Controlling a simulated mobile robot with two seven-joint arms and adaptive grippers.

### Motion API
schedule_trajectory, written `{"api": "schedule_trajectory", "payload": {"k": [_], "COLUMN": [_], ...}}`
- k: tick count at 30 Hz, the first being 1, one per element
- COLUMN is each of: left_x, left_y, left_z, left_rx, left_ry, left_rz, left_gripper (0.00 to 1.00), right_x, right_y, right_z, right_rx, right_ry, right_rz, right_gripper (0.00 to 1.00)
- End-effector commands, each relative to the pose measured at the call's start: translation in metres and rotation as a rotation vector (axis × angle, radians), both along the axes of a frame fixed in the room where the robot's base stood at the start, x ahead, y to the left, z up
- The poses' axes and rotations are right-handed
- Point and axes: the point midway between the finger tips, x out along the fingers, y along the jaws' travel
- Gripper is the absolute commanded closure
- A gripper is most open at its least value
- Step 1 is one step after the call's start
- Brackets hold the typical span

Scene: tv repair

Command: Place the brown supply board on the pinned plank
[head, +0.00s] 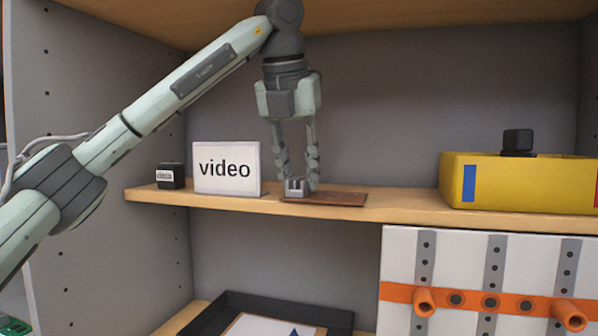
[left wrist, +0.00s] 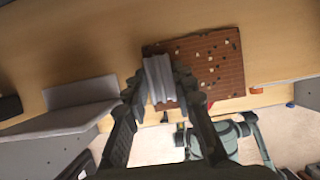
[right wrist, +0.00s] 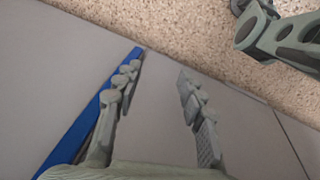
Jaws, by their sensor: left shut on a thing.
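The brown supply board (head: 338,198) lies flat at the shelf's front edge and appears to rest on it. In the left wrist view the board (left wrist: 215,62) shows small dark and light parts and a ridged grey block (left wrist: 160,80) at one side. My left gripper (head: 297,184) points down, with its fingers closed on that block. The pinned plank, an orange bar (head: 395,292) with two protruding orange pegs, runs across a white panel (head: 400,250) at the lower right. My right gripper (right wrist: 160,85) is open and empty, away from the shelf items.
A "video" sign (head: 227,168) and a small black box (head: 171,175) stand left of the board on the wooden shelf (head: 400,204). A yellow box (head: 520,182) with a black item (head: 517,141) stands right. A black tray (head: 235,303) is below. The shelf between board and yellow box is clear.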

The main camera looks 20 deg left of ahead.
Motion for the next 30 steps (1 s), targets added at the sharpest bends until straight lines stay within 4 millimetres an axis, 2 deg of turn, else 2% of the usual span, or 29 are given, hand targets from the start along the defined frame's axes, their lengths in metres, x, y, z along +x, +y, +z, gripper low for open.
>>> {"api": "schedule_trajectory", "payload": {"k": [9,10,15,26,30], "left_x": [0.0,0.0,0.0,0.0,-0.006], "left_y": [0.0,0.0,0.0,0.0,0.0], "left_z": [-0.003,-0.003,-0.003,0.0,0.015], "left_rx": [0.0,0.0,0.0,0.0,0.001], "left_ry": [0.0,0.0,0.0,0.0,-0.006], "left_rz": [0.0,0.0,0.0,0.0,0.001], "left_gripper": [1.0,0.74,0.54,0.54,0.54], "right_x": [0.006,0.007,0.007,0.006,-0.005], "right_y": [0.002,0.002,0.002,0.002,0.0], "right_z": [0.006,0.007,0.008,0.008,-0.004], "right_rx": [0.003,0.004,0.005,0.005,0.002], "right_ry": [-0.008,-0.01,-0.01,-0.01,0.012], "right_rz": [-0.004,-0.004,-0.005,-0.006,-0.007], "right_gripper": [0.6,0.6,0.6,0.6,0.6]}}
